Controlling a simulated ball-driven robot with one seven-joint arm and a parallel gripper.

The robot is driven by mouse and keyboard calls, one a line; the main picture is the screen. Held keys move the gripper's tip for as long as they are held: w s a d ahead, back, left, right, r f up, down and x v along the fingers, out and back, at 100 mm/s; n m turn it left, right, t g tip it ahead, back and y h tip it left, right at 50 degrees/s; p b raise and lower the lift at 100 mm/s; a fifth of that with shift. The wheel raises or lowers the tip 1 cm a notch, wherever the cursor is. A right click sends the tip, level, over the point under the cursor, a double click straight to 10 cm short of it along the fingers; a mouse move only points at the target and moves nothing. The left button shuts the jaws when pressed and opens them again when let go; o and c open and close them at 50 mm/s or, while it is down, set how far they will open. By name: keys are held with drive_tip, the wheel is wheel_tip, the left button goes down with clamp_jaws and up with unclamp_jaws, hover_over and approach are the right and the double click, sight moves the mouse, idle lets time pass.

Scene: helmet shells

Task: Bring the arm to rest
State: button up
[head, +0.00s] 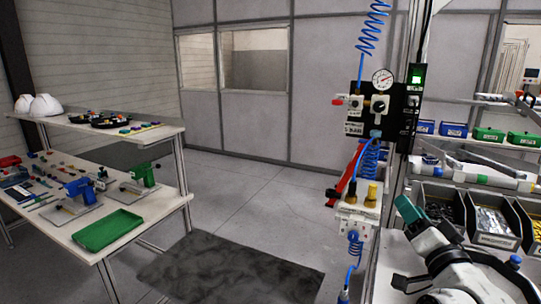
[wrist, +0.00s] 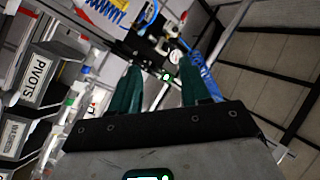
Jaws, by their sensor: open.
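My gripper (head: 405,207) shows at the lower right of the head view, at the end of my white and black arm. Its teal fingers point up and to the left, clear of the blue coiled hose and air panel (head: 384,112). In the wrist view my gripper (wrist: 160,68) has its two teal fingers apart with nothing held between them. The air panel with its gauge shows far beyond the fingertips there.
A rack with dark parts bins (head: 492,222) stands at the right, close to my arm. Blue and green boxes (head: 489,135) sit higher up. A workbench with a green tray (head: 107,230) and white helmets (head: 45,105) is at the left. Floor between is clear, with a dark mat (head: 230,270).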

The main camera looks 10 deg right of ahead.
drive_tip(key=s+a+f+n+g+y, duration=0.1)
drive_tip(key=s+a+f+n+g, duration=0.2)
drive_tip(key=f, duration=0.4)
drive_tip(key=s+a+f+n+g+y, duration=0.1)
drive_tip(key=s+f+g, duration=0.1)
drive_tip(key=s+f, duration=0.35)
drive_tip(key=s+a+f+n+g, duration=0.2)
drive_tip(key=a+f+g, duration=0.1)
drive_tip(key=f, duration=0.5)
drive_tip(key=s+a+f+n+g, duration=0.1)
drive_tip(key=s+a+f+g, duration=0.15)
drive_tip(key=s+f, duration=0.4)
drive_tip(key=s+a+f+n+g, duration=0.15)
drive_tip(key=s+f+g, duration=0.25)
drive_tip(key=s, duration=0.5)
drive_tip(key=s+d+f+g+b, duration=0.1)
drive_tip(key=s+f+g+b, duration=0.1)
drive_tip(key=s+f+b, duration=0.3)
drive_tip(key=s+d+f+g+b, duration=0.1)
drive_tip(key=s+f+b, duration=0.4)
drive_tip(key=f, duration=0.6)
drive_tip(key=shift+s+d+g, duration=0.2)
drive_tip(key=shift+s+g, duration=0.4)
drive_tip(key=shift+g, duration=0.15)
